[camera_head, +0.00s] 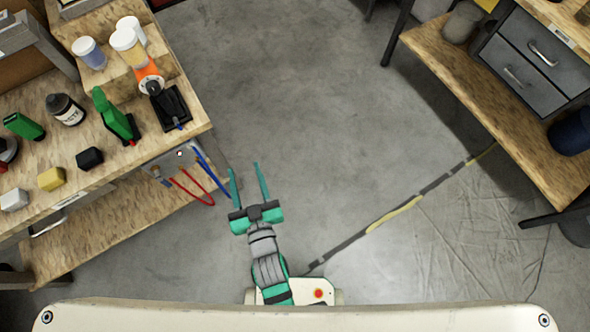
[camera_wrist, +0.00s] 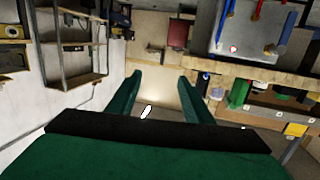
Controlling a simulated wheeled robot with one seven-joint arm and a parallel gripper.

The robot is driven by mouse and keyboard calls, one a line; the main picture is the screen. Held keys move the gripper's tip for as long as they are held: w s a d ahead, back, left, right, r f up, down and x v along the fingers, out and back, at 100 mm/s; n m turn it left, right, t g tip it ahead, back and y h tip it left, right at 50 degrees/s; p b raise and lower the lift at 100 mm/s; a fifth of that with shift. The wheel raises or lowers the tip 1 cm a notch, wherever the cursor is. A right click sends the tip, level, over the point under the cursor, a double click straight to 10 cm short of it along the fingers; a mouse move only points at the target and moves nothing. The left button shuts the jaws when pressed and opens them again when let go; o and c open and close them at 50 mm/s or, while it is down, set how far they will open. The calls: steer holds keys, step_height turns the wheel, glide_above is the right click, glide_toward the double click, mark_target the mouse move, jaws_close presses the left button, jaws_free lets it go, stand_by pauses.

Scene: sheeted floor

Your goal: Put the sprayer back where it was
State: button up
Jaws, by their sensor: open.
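A green sprayer (camera_head: 114,118) with a red tip stands on the wooden workbench (camera_head: 108,170) at the left, near its right edge. My gripper (camera_head: 247,168) is open and empty over the floor, to the right of the bench and apart from the sprayer. In the wrist view my two green fingers (camera_wrist: 158,90) are spread with nothing between them. A green object (camera_wrist: 239,93) shows to their right there; I cannot tell surely whether it is the sprayer.
A black tray (camera_head: 172,109), a dark bottle (camera_head: 65,109), a green container (camera_head: 24,126) and several small blocks share the bench. A drawer unit (camera_head: 530,66) is on the right bench. The floor between is clear.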

steer(key=s+d+r+m+h, duration=0.2)
steer(key=s+d+h, duration=0.3)
steer(key=s+d, duration=0.8)
steer(key=s+m, duration=0.1)
steer(key=s, duration=0.2)
steer(key=shift+s+d+g, duration=0.15)
steer(key=shift+s+g, duration=0.15)
